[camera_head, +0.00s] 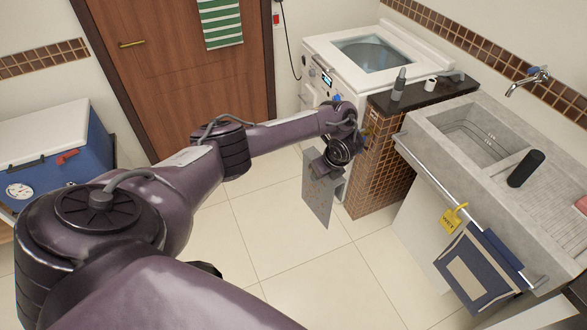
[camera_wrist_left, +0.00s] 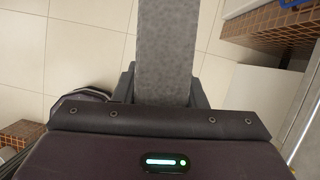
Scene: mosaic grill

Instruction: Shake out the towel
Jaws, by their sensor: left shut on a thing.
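A grey towel (camera_head: 318,198) hangs flat and slightly tilted above the tiled floor, beside the brown tiled pillar. It has faint reddish marks on its face. My left gripper (camera_head: 322,170) is shut on its upper part, with the arm reaching out from the left. In the left wrist view, the towel (camera_wrist_left: 167,50) is a long grey strip running from between the fingers of my left gripper (camera_wrist_left: 166,98) to the top edge. The fingertips are mostly hidden behind the wrist housing and the towel. My right gripper is not in view.
A washing machine (camera_head: 320,88) stands behind the pillar (camera_head: 375,165). A concrete sink (camera_head: 440,150) is at right, with a navy and beige cloth (camera_head: 480,268) and a yellow tag (camera_head: 452,218) on its rail. A blue cooler (camera_head: 60,165) stands left. The middle floor (camera_head: 290,245) is clear.

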